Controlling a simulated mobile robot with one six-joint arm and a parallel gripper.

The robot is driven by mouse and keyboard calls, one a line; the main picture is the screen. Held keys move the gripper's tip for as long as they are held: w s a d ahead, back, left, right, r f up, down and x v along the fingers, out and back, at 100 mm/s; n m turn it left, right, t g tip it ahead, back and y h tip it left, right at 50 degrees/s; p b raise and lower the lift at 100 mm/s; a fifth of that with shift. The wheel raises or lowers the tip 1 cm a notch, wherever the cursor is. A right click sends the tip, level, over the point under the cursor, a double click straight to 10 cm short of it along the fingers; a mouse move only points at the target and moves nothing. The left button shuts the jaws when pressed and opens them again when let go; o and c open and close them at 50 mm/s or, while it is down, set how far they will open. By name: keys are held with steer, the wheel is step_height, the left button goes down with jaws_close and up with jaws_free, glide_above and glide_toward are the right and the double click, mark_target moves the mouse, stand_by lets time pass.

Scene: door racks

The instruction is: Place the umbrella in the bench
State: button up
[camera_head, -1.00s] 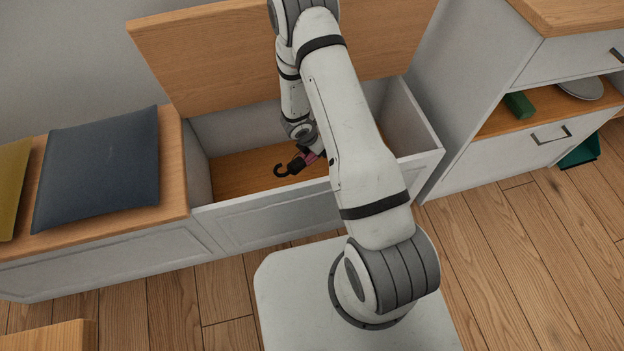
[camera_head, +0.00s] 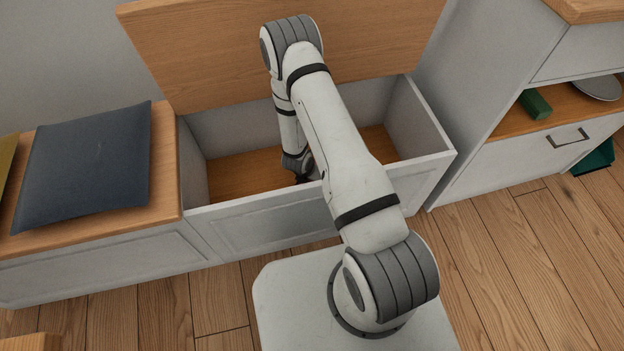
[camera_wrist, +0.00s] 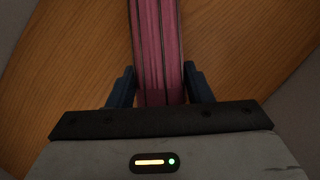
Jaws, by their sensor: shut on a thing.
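The umbrella (camera_wrist: 157,45) is pink and folded in the wrist view, lying between the two dark fingers of my gripper (camera_wrist: 160,88), which is shut on it. Behind it is the wooden floor of the bench compartment. The bench (camera_head: 255,215) is a white box with its wooden lid (camera_head: 200,60) raised and its compartment open. In the head view my arm reaches down into the compartment. The umbrella is hidden there behind my arm and the front wall. I cannot tell whether the umbrella touches the compartment floor.
A dark blue cushion (camera_head: 85,165) lies on the closed wooden seat to the left. A white cabinet (camera_head: 510,170) stands close on the right, with a green object (camera_head: 535,104) and a plate (camera_head: 598,87) on its shelf. The left part of the compartment is clear.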

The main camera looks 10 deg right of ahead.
steer(key=shift+f+b, duration=0.35)
steer(key=shift+f, duration=1.05)
steer(key=shift+f, duration=0.15)
steer(key=o, duration=1.2)
